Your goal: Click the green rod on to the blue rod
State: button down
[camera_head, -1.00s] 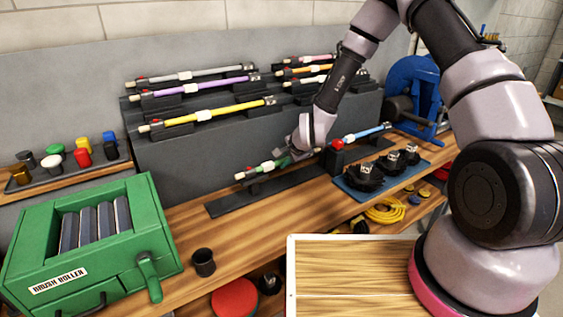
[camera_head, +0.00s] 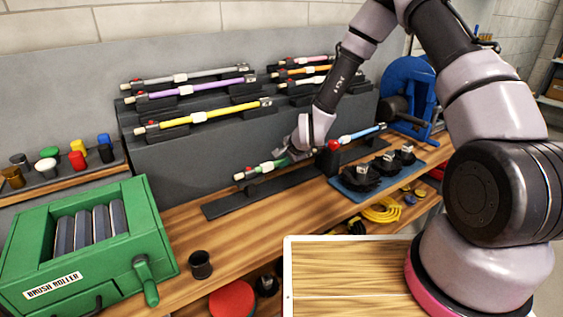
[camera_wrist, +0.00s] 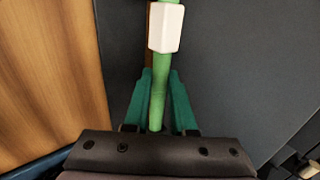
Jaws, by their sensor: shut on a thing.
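The green rod (camera_head: 267,166) has a white collar and a pale end with a red button on its left; it lies along a dark rail on the bench. My gripper (camera_head: 293,154) is shut on the rod near its right part. In the wrist view the green rod (camera_wrist: 162,88) runs between the teal fingers (camera_wrist: 161,105), with its white collar (camera_wrist: 165,27) just beyond them. The blue rod (camera_head: 362,132) is to the right, roughly in line with the green rod, by a red-and-dark clamp (camera_head: 332,146). My gripper hides the green rod's right end, so I cannot tell whether the rods touch.
Several other rods, such as a yellow one (camera_head: 215,113) and a purple one (camera_head: 190,92), rest on the stepped rack behind. Dark brushes (camera_head: 388,166) sit on a blue mat at the right. A green brush roller box (camera_head: 82,245) and a dark cup (camera_head: 201,264) stand at the left front.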

jog(key=shift+w+d, duration=0.65)
jog(key=shift+d, duration=0.25)
jog(key=c, duration=0.7)
grip_release()
jog(key=shift+o, duration=0.2)
jog(key=s+d+r+n+h, duration=0.1)
jog(key=s+d+r, duration=0.35)
jog(key=r, duration=0.45)
jog(key=s+d+r+n+h, duration=0.1)
jog(key=s+d+r+n, duration=0.15)
jog(key=d+r, duration=0.55)
jog(key=s+d+r+n, duration=0.1)
jog(key=s+d+r, duration=0.25)
jog(key=r, duration=0.75)
jog(key=s+d+r+n, duration=0.1)
jog(key=s+d+r, duration=0.2)
jog(key=s+r, duration=0.4)
jog(key=s+d+r+n, duration=0.1)
jog(key=s+d+r, duration=0.3)
jog(key=s+r, duration=0.3)
jog(key=s, duration=0.5)
jog(key=shift+d+n+t, duration=0.25)
jog(key=shift+n+t, duration=0.05)
jog(key=shift+n, duration=0.05)
